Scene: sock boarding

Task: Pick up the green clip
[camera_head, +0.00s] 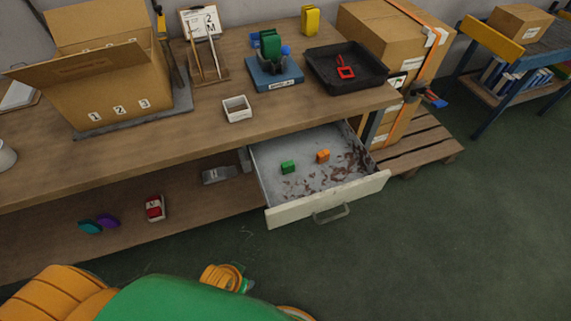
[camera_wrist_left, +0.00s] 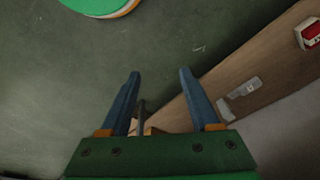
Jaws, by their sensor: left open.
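A small green clip (camera_head: 288,167) lies in the open drawer (camera_head: 328,203), left of an orange clip (camera_head: 322,156). Another green piece (camera_head: 270,47) is on a blue stand on the table. My left gripper (camera_wrist_left: 158,88) is open in the left wrist view, its two blue fingers apart with floor showing between them. I cannot identify a clip in that view. In the head view my green and orange arm parts are at the bottom, with the left gripper's fingers not clearly visible. My right gripper is not in view.
The drawer's pale front and handle (camera_head: 331,214) jut out from the table. On the table are an open cardboard box (camera_head: 105,85), a white tray (camera_head: 237,109) and a black tray (camera_head: 347,84). A red-and-white object (camera_head: 155,208) is on the lower shelf.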

